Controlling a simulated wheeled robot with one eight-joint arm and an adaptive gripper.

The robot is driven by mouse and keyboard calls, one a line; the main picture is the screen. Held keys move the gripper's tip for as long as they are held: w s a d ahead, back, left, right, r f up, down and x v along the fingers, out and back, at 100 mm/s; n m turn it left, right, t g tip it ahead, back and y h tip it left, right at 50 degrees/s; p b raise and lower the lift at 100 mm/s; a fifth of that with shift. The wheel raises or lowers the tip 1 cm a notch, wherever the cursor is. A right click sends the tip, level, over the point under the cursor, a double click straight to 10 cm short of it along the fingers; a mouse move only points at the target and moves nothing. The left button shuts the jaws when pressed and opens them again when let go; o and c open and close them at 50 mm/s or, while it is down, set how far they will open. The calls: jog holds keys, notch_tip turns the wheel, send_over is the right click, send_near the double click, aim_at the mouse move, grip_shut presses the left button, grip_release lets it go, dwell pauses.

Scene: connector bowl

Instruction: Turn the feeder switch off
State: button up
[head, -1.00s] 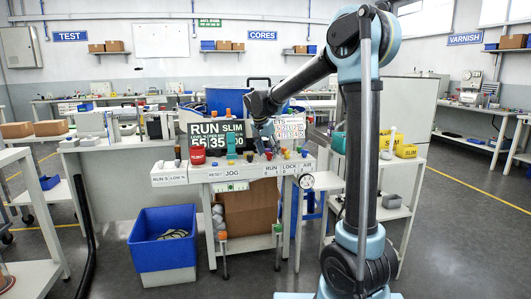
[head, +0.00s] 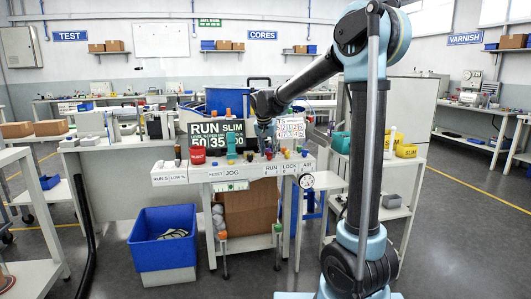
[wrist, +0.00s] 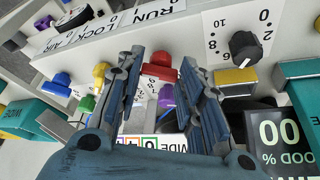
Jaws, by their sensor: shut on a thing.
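In the wrist view my gripper (wrist: 162,72) reaches over the control panel (wrist: 215,25), with a finger on each side of a red switch (wrist: 158,69). It appears shut on that switch, though the exact contact is hard to see. A purple knob (wrist: 166,98) and part of a grey piece show deeper between the fingers. No readable label marks the feeder switch. In the head view my gripper (head: 264,136) is low over the panel, small and partly hidden by the arm.
Near the fingers are yellow (wrist: 101,74), blue (wrist: 62,79) and green (wrist: 87,104) controls. A black dial (wrist: 245,46) is to the right.

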jog(key=n, duration=0.2)
jog(key=n+y, duration=0.1)
jog(key=shift+w+d+n+y, duration=0.1)
jog(key=shift+d+n+y, duration=0.2)
jog(key=shift+n, duration=0.1)
jog(key=n, duration=0.2)
jog(key=n+y, duration=0.1)
jog(key=n, duration=0.1)
jog(key=shift+w+d+n+y, duration=0.1)
jog(key=shift+d+n+y, duration=0.05)
jog(key=shift+n+y, duration=0.15)
jog(key=n+g+y, duration=0.1)
jog(key=n, duration=0.3)
jog(key=shift+w, duration=0.1)
jog(key=shift+n+g+y, duration=0.5)
jog(key=shift+n+g, duration=0.1)
jog(key=shift+n, duration=0.8)
jog(key=o, duration=1.1)
jog(key=shift+c, duration=0.2)
